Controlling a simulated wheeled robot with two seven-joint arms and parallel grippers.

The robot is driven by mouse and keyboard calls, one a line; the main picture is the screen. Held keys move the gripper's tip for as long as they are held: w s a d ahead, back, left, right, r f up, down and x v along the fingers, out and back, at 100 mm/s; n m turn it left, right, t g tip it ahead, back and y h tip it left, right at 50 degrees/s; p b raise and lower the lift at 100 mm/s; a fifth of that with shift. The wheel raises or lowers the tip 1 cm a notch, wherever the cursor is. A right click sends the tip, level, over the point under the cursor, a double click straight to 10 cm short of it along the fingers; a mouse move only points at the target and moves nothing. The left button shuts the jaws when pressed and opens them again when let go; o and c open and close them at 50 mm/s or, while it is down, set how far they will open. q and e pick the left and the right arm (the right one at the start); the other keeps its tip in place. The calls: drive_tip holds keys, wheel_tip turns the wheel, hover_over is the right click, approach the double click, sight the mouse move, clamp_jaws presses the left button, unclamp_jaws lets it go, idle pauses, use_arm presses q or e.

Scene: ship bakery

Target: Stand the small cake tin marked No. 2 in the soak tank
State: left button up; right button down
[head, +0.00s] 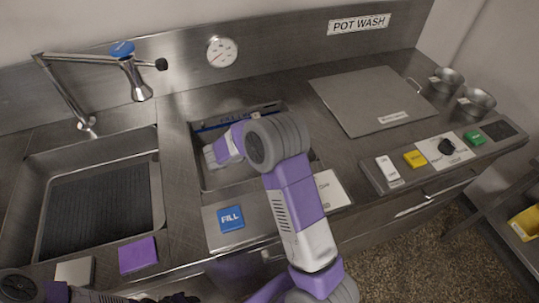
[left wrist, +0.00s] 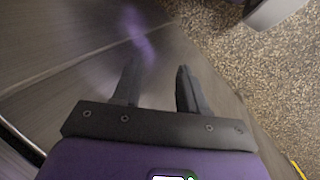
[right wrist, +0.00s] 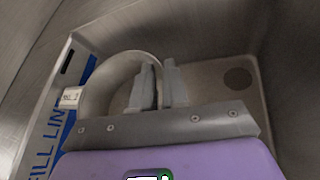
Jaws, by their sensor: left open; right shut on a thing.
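The soak tank (head: 197,172) is the middle basin, with a blue fill line along its back wall. My right gripper (head: 222,152) reaches down into it. In the right wrist view my right gripper (right wrist: 158,88) is shut on the wall of a small round metal tin (right wrist: 96,84). A white tag (right wrist: 70,97) at the tin's side appears to read No. 2. The tin is inside the tank's walls; I cannot tell whether it touches the floor. In the head view my arm hides most of it. My left gripper (left wrist: 158,88) is open and empty, low by the counter front.
A sink with a dark mat (head: 100,205) and a tap (head: 130,75) lies left. A flat grey lid (head: 370,98) lies right of the tank. Two small tins (head: 447,80) (head: 476,104) stand at the far right, behind a button panel (head: 440,150). A blue FILL button (head: 231,218) is in front.

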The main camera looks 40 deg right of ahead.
drive_tip(key=shift+f+b, duration=0.45)
drive_tip(key=shift+f, duration=1.5)
drive_tip(key=shift+f+b, duration=0.55)
drive_tip(key=shift+b, duration=0.35)
drive_tip(key=c, duration=1.1)
unclamp_jaws()
drive_tip(key=shift+r, duration=0.1)
